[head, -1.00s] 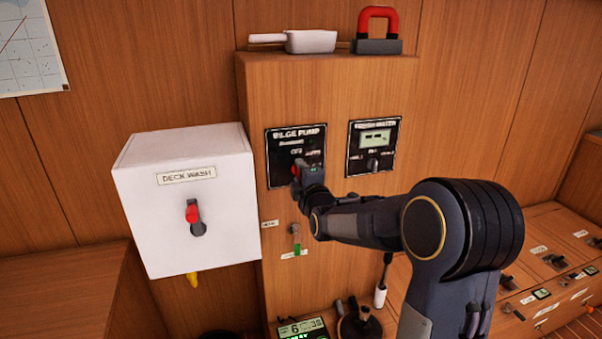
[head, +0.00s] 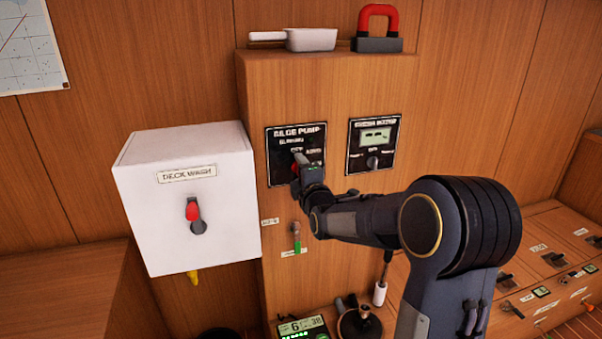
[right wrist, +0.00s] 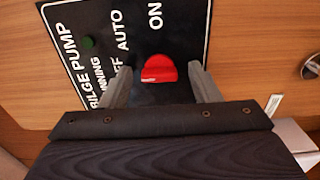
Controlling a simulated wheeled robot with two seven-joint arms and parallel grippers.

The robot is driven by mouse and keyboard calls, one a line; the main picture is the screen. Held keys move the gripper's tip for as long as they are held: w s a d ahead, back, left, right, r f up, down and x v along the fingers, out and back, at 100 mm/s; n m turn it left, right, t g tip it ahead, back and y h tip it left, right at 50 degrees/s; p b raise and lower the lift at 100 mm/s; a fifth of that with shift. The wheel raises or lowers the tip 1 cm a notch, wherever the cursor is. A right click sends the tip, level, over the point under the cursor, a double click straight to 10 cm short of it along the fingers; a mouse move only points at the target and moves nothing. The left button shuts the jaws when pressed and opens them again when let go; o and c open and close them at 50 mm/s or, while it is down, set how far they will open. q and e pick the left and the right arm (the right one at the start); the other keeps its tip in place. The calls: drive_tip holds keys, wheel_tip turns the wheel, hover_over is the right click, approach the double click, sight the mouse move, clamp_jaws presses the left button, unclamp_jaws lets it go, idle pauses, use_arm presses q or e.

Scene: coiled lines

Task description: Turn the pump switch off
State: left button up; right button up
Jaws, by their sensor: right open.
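The black bilge pump panel (head: 284,143) is on the upper front of the wooden cabinet. Its labels OFF, AUTO and ON show in the right wrist view (right wrist: 172,20). The pump switch has a red knob (right wrist: 158,69), which lies between the two fingers of my right gripper (right wrist: 160,85). The fingers are open on either side of it, and I cannot tell whether they touch it. In the head view my right gripper (head: 303,167) covers much of the switch. The position the switch points to is unclear. My left gripper is out of view.
A white deck wash box (head: 150,230) with its own red-tipped switch (head: 194,212) stands left of the panel. A pan (head: 310,40) and a red-handled block (head: 377,43) sit on the cabinet top.

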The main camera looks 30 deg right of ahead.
drive_tip(key=shift+s, duration=0.1)
drive_tip(key=v, duration=0.7)
drive_tip(key=shift+s, duration=0.3)
drive_tip(key=shift+a, duration=0.1)
